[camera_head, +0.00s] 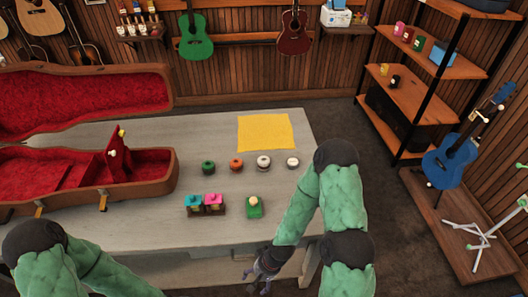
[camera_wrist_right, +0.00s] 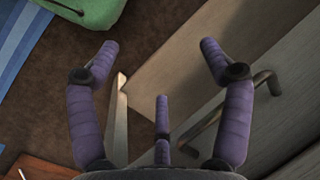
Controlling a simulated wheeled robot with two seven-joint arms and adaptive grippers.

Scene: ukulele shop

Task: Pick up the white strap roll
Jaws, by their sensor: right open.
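Two pale rolls lie at the right end of a row of small rolls on the table: a larger whitish roll (camera_head: 263,162) and a smaller whitish roll (camera_head: 293,162). I cannot tell for sure which is the white strap roll. My right gripper (camera_head: 262,279) hangs low at the table's front edge, well short of the rolls. In the right wrist view its purple fingers (camera_wrist_right: 160,75) are spread, with nothing between them. My left arm enters at the bottom left, but its gripper is out of view.
A green roll (camera_head: 208,167) and an orange roll (camera_head: 236,164) share the row on the table (camera_head: 180,235). In front stand small coloured blocks (camera_head: 205,204) and a green item (camera_head: 254,207). An open red-lined case (camera_head: 85,105) fills the left. A yellow cloth (camera_head: 266,132) lies behind.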

